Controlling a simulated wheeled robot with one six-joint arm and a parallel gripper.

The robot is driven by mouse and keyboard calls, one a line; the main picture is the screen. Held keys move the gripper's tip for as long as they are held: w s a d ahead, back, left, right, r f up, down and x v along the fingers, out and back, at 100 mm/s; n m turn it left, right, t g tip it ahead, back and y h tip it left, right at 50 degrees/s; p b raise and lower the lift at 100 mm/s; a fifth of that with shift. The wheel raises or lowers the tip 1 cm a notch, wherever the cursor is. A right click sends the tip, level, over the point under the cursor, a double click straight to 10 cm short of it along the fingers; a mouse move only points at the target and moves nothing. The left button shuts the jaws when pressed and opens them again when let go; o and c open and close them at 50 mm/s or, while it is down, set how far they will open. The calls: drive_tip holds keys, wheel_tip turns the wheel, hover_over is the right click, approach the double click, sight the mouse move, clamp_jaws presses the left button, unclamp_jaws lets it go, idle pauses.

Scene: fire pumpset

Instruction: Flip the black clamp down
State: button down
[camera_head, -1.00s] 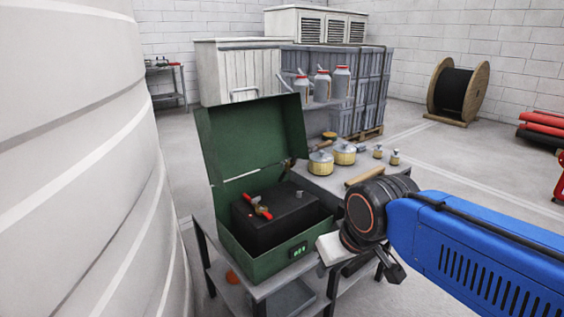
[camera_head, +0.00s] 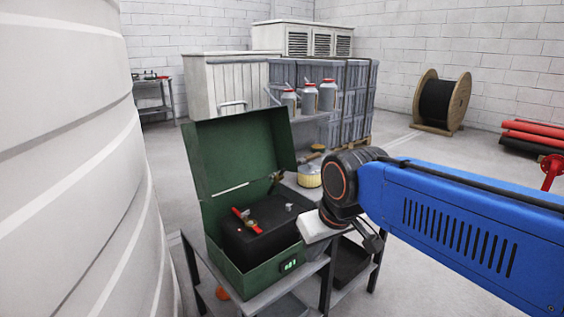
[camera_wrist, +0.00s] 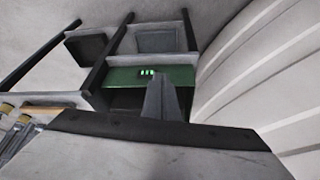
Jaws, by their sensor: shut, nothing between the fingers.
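The green box (camera_head: 262,283) stands open on a metal table, its lid raised at the back. Inside is a black battery (camera_head: 255,240) with a red clamp (camera_head: 245,219) on its left part and a bare metal post (camera_head: 288,207) at the right. A dark piece that looks like the black clamp (camera_head: 276,182) stands up at the box's back right edge, away from the post. My gripper (camera_wrist: 161,84) is shut and empty, in front of the box's lit display (camera_wrist: 147,72) in the wrist view.
A large white tank (camera_head: 75,160) stands close at the left. A yellow pot (camera_head: 309,174) shows behind my arm on the table, with grey cans (camera_head: 309,98) on a shelf behind. Grey crates and a cable drum (camera_head: 441,100) are further back.

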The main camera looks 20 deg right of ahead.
drive_tip(key=w+d+r+n, duration=0.1)
drive_tip(key=w+d+r, duration=0.1)
drive_tip(key=w+r, duration=1.3)
wheel_tip(320, 180, up, 6)
drive_tip(key=n+g+y, duration=0.1)
drive_tip(key=n, duration=0.1)
hover_over(283, 169)
drive_tip(key=w, duration=0.1)
drive_tip(key=shift+w+d, duration=0.15)
drive_tip(key=shift+w, duration=0.05)
drive_tip(key=x, duration=0.3)
drive_tip(key=s+x, duration=0.1)
drive_tip(key=x, duration=0.3)
drive_tip(key=s+d+x, duration=0.1)
drive_tip(key=x, duration=0.2)
drive_tip(key=shift+a+f, duration=0.2)
drive_tip(key=shift+f, duration=0.35)
drive_tip(key=shift+s+d+f, duration=0.15)
drive_tip(key=shift+s+f, duration=0.4)
drive_tip(key=shift+s, duration=0.2)
